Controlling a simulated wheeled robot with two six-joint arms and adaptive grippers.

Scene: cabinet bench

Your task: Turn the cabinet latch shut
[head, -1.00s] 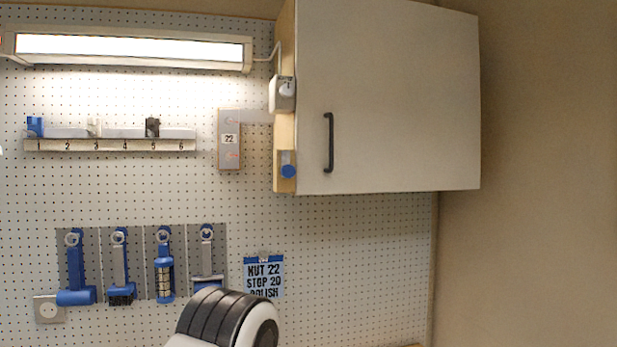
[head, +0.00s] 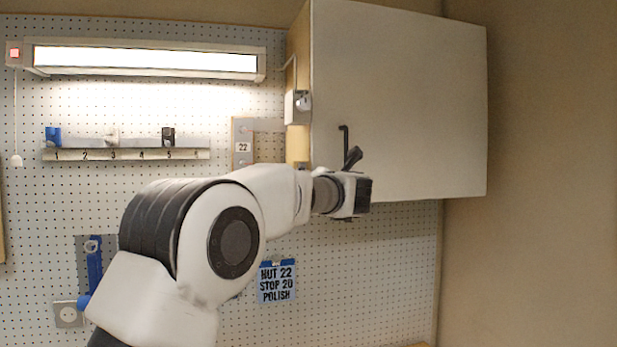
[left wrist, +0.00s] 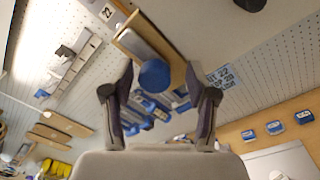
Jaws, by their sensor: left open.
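The cabinet (head: 410,100) hangs at the upper right with its pale door against the body. In the head view my arm hides the knob. My right gripper is not in view.
A small white box with a dial (head: 298,106) sits on the cabinet's side above my arm. A numbered rack (head: 125,154), a lit lamp (head: 145,62) and a sign (head: 276,283) are on the pegboard. The pegboard below the cabinet is clear.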

